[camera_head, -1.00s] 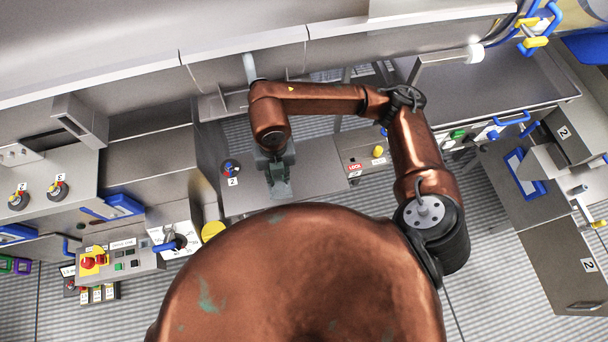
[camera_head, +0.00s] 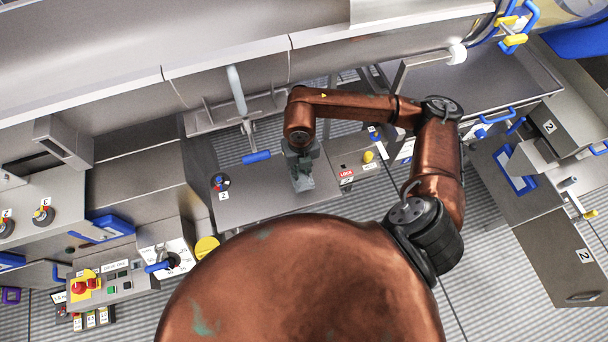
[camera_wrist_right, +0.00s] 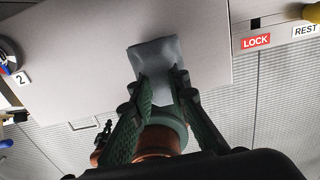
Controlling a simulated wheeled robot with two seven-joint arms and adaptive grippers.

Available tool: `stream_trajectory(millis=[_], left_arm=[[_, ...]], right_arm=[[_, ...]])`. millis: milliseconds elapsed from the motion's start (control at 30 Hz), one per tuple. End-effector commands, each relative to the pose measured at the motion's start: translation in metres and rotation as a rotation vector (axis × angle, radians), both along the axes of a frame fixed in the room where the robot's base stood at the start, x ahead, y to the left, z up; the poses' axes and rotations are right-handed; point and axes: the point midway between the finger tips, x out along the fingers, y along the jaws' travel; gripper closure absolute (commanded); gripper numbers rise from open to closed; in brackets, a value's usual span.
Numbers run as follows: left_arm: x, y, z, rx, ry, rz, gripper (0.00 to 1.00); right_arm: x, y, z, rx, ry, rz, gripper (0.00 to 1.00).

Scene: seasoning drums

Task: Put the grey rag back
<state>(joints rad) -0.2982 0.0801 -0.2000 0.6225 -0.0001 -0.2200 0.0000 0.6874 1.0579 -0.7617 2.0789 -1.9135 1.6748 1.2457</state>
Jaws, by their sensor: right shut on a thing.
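My right gripper (camera_head: 301,176) is over the grey flat panel (camera_head: 255,204), left of the red LOCK label. In the right wrist view, my right gripper (camera_wrist_right: 160,88) is shut on the grey rag (camera_wrist_right: 153,58), a small folded grey cloth that sticks out beyond the fingertips. The panel surface (camera_wrist_right: 207,52) shows behind the rag. I cannot tell whether the rag touches it. In the head view, the rag is hard to tell apart from the grey-green fingers. My left gripper is not in view.
A knob marked 2 (camera_head: 221,184) stands on the panel's left part. A blue-handled lever (camera_head: 256,157) hangs at its back edge. A LOCK label (camera_head: 346,174) and a yellow button (camera_head: 368,157) are to the right. A control box with a red button (camera_head: 80,287) is at lower left.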

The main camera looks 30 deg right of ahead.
Motion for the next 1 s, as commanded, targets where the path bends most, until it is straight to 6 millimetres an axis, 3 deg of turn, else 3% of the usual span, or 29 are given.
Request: stream_trajectory(millis=[167,400,600,633,867,1000], left_arm=[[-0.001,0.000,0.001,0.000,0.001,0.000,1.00],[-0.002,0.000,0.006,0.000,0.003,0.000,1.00],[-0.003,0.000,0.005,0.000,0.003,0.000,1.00],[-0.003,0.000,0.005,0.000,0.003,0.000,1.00],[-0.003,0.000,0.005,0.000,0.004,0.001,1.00],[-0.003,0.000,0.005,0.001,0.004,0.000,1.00]], right_arm=[[0.000,-0.007,-0.008,-0.001,0.001,-0.002,1.00],[0.000,-0.010,-0.039,0.001,0.002,0.000,1.00],[0.000,-0.010,-0.044,0.001,0.001,0.001,1.00],[0.000,-0.010,-0.044,0.001,0.001,0.001,0.84],[0.000,-0.010,-0.043,0.000,0.001,0.000,0.68],[0.000,-0.010,-0.043,0.000,0.000,0.000,0.67]])
